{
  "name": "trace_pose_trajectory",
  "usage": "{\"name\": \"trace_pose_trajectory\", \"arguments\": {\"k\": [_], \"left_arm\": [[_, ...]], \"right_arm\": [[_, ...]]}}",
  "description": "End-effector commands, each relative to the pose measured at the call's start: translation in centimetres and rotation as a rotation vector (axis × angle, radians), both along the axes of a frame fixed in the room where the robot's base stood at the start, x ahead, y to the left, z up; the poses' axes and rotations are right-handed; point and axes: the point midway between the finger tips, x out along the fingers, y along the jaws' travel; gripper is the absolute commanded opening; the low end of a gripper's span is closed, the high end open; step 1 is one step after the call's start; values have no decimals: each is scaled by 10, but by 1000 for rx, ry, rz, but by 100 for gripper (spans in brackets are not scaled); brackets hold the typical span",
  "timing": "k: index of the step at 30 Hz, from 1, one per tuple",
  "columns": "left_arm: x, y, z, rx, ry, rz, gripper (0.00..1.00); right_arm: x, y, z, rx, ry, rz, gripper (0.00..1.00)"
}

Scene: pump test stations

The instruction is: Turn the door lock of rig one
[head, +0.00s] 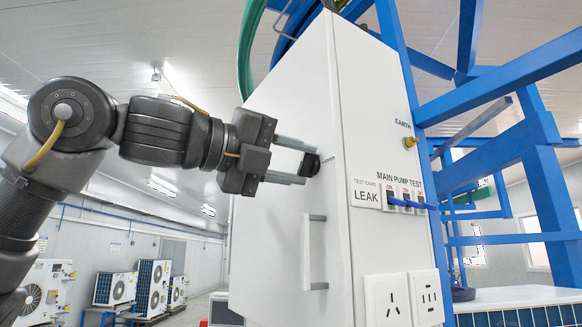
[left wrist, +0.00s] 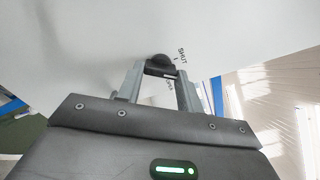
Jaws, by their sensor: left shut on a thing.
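The door lock is a small dark knob (head: 311,165) on the white door of the tall rig cabinet (head: 285,225). My left gripper (head: 306,164) reaches in from the left and is shut on this knob, one finger above and one below. In the left wrist view the knob (left wrist: 160,62) sits between the fingertips (left wrist: 160,72), against the white door. A label reading SHUT is beside it, with a second, partly hidden word nearer the fingers. I cannot tell exactly which way the knob points. My right gripper is not in view.
A grey door handle (head: 314,252) stands out below the lock. The cabinet's right side carries a LEAK card (head: 366,193), switches with a blue bar, and sockets (head: 387,300). Blue frame beams (head: 500,75) stand at right. Fan units (head: 152,285) stand far left.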

Motion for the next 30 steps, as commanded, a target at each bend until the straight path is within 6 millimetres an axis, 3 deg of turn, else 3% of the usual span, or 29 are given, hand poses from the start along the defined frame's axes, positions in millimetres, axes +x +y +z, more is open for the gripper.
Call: {"name": "trace_pose_trajectory", "arguments": {"k": [15,30], "left_arm": [[0,0,1,-240,368,0,14],[-1,0,2,-336,516,-1,14]], "right_arm": [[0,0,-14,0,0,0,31],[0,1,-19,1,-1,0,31]]}}
